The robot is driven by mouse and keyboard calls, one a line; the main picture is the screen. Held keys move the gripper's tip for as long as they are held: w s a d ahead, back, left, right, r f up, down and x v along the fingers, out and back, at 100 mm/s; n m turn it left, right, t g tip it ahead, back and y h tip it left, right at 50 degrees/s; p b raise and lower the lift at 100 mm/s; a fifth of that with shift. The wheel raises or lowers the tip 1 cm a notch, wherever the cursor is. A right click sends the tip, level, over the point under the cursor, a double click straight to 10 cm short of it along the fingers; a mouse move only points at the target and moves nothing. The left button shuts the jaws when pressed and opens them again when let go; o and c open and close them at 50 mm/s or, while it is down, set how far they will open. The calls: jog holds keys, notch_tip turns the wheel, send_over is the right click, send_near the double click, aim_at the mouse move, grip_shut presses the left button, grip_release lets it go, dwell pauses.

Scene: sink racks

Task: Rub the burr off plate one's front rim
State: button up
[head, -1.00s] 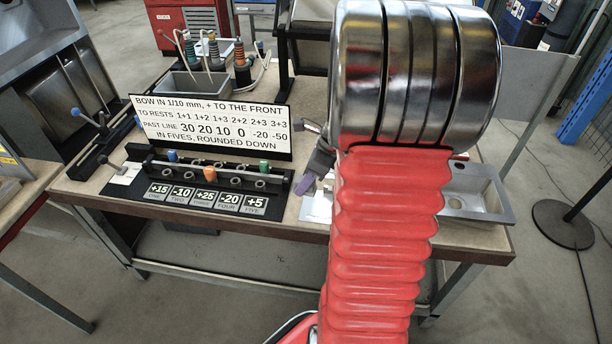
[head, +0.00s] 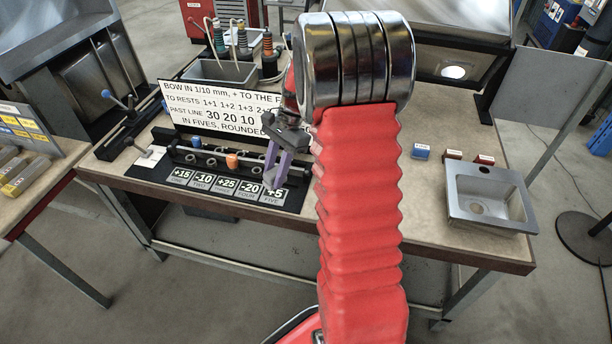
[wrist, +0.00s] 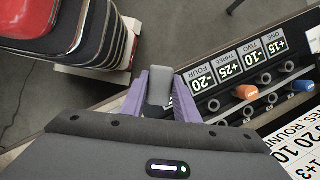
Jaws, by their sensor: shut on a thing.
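My gripper (head: 277,165) has purple fingers and hangs over the right end of the black numbered strip (head: 160,183), near the labels FOUR and FIVE. In the wrist view my gripper (wrist: 160,95) is shut on a small grey block (wrist: 160,86), pinched between its fingertips. A steel sink plate (head: 515,200) with a square bowl lies at the right end of the bench, apart from the gripper. A larger sink (head: 75,90) stands tilted in a rack at the left. I cannot tell which is plate one, and no burr can be made out.
A white sign (head: 205,108) stands behind the strip, partly hidden by my arm. Blue and orange pegs sit in the strip's row of holes. The bench front between strip and sink looks clear.

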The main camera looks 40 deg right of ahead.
jog(key=w+a+n+g+h, duration=0.2)
jog(key=w+a+n, duration=0.1)
jog(key=a+n, duration=0.5)
jog(key=w+a+n+g+h, duration=0.2)
jog(key=w+a+n, duration=0.2)
jog(key=a+n, duration=0.4)
jog(key=shift+w+a+f+n+h, duration=0.3)
jog(key=shift+a+n, duration=0.1)
jog(key=shift+n, duration=0.1)
